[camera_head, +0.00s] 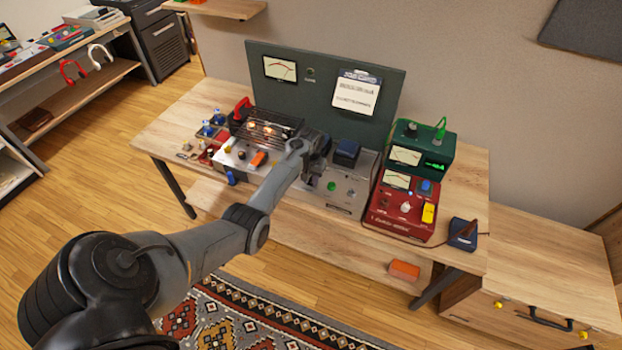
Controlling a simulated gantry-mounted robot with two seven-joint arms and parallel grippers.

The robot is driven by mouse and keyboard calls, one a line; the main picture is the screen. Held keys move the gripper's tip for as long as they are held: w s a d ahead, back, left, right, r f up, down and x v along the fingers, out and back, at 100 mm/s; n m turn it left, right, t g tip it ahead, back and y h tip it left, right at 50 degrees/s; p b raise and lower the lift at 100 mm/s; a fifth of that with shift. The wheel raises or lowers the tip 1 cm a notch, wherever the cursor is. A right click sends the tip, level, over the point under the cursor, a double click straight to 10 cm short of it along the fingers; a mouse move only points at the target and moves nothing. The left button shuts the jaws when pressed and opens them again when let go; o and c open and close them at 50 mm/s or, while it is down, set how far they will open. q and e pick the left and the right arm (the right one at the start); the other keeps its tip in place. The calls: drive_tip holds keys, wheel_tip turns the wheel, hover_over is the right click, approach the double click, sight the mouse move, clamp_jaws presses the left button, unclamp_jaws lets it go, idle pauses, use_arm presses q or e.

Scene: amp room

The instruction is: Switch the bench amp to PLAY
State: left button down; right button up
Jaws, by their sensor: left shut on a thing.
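The bench amp has a silver chassis (340,193) on the wooden bench, with glowing tubes under a wire cage (265,130) at its left. A dark green panel (325,85) with a meter and a paper card stands behind it. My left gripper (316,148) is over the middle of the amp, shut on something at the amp. The gripper and forearm hide its fingertips, what they hold and part of the controls. I cannot read the PLAY marking or the switch position. A red lever handle (242,109) is left of the cage. My right gripper is not in view.
A red meter unit (402,207) and a green unit (418,151) stand right of the amp. A dark blue box (463,233) is at the bench's right end. Small blue-topped parts (212,125) are at the left. A patterned rug (250,315) lies in front.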

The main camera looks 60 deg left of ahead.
use_arm(q)
drive_tip(key=shift+w+a+f+g+h+b, duration=0.15)
drive_tip(key=shift+g+h+b, duration=0.2)
drive_tip(key=shift+b, duration=0.35)
drive_tip(key=b, duration=0.1)
drive_tip(key=g+h+b, duration=0.1)
drive_tip(key=b, duration=0.1)
drive_tip(key=shift+w+a+g, duration=0.1)
drive_tip(key=shift+w+g, duration=0.1)
drive_tip(key=shift+g, duration=0.05)
drive_tip(key=shift+b, duration=0.35)
drive_tip(key=shift+r, duration=0.2)
drive_tip(key=c, duration=0.9)
unclamp_jaws()
drive_tip(key=shift+r, duration=0.1)
